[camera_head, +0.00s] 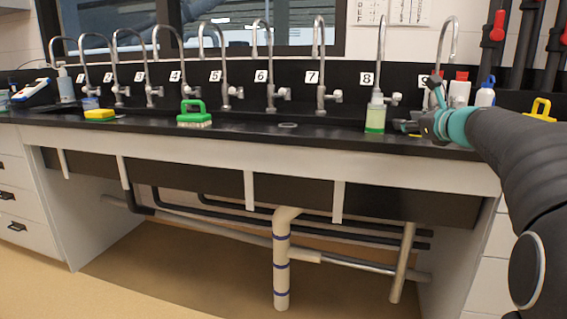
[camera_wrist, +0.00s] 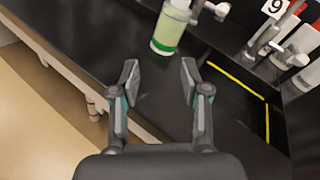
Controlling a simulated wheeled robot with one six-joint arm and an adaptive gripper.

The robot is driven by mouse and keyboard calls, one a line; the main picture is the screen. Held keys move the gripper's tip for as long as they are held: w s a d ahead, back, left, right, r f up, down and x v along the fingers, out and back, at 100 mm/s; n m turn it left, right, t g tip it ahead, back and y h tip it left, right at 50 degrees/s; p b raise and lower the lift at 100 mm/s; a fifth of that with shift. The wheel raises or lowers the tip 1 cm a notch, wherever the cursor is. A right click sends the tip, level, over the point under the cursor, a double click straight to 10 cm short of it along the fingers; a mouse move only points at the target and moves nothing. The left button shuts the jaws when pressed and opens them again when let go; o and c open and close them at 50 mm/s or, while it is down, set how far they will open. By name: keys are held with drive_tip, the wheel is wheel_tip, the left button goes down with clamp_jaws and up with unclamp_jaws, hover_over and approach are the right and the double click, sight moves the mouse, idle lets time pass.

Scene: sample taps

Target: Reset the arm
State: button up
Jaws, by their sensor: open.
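My gripper (camera_wrist: 160,82) is open in the wrist view, with nothing between its two fingers. It is over the black counter (camera_wrist: 110,35), close to its front edge. In the head view my arm reaches in from the right, and my gripper (camera_head: 418,126) is at the right part of the counter, small and partly hidden by my wrist. A bottle with green liquid (camera_head: 375,117) stands upright just left of it. The same bottle (camera_wrist: 170,30) shows beyond the fingertips in the wrist view, apart from them.
A row of numbered taps (camera_head: 320,70) lines the back. A green brush (camera_head: 193,115) and a yellow sponge (camera_head: 100,115) lie on the left. White bottles (camera_head: 485,95) stand behind my wrist. Pipes (camera_head: 282,250) run under the counter. Floor in front is clear.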

drive_tip(key=s+a+f+n+g, duration=0.3)
drive_tip(key=s+a+f+n, duration=0.35)
drive_tip(key=s+a, duration=0.2)
drive_tip(key=s+a+f+n+g, duration=0.3)
drive_tip(key=s+a+f+n, duration=0.2)
drive_tip(key=s+a+n, duration=0.3)
drive_tip(key=s+f+n+g+h, duration=0.1)
drive_tip(key=s+f+n+g, duration=0.1)
drive_tip(key=s+f+n, duration=0.5)
drive_tip(key=s+d+f+n+g+h, duration=0.1)
drive_tip(key=s+f+n, duration=0.7)
drive_tip(key=s, duration=0.8)
drive_tip(key=shift+s+f+g+h, duration=0.35)
drive_tip(key=shift+f+g+h, duration=0.35)
drive_tip(key=shift+f+h, duration=0.1)
